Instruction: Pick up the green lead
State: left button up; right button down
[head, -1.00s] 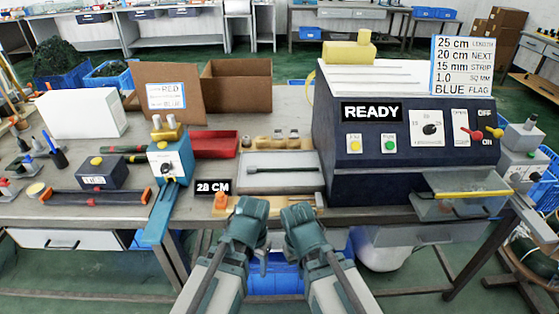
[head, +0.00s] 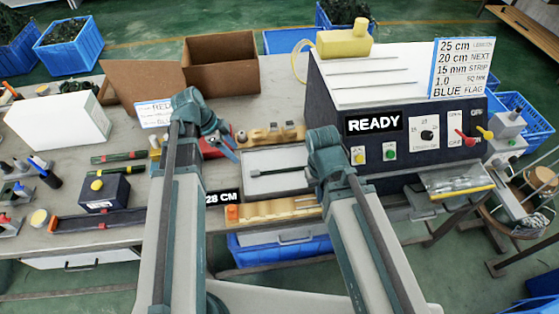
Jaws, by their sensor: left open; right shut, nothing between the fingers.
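A thin dark lead (head: 278,171) with a slightly greenish tint lies across the pale tray (head: 262,155) in the middle of the table. I cannot tell for sure that it is the green lead. My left gripper (head: 226,148) is open, left of the tray, over the area of the red bin (head: 212,155). My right gripper (head: 320,180) is shut and empty at the tray's right side, in front of the dark machine. Its fingertips are largely hidden by my own arm.
The dark machine (head: 375,175) reading READY stands right of the tray. An orange-and-wood strip (head: 280,210) and the 28 CM sign (head: 221,198) lie at the front edge. The left front of the table holds a dark box (head: 104,192).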

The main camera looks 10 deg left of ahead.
pick_arm(q)
jog(key=b, duration=0.8)
send_over(254, 172)
jog(key=s+a, duration=0.2)
jog(key=a, duration=0.1)
jog(key=f, duration=0.7)
jog(key=shift+w+d+f, duration=0.2)
jog(key=shift+d+f, duration=0.05)
jog(key=shift+f, duration=0.15)
jog(key=shift+d+f, duration=0.1)
jog(key=shift+d, duration=0.05)
jog(key=shift+w+f, duration=0.1)
jog(key=b+x, duration=0.5)
jog(key=shift+w+f, duration=0.1)
jog(key=shift+w, duration=0.25)
grip_shut()
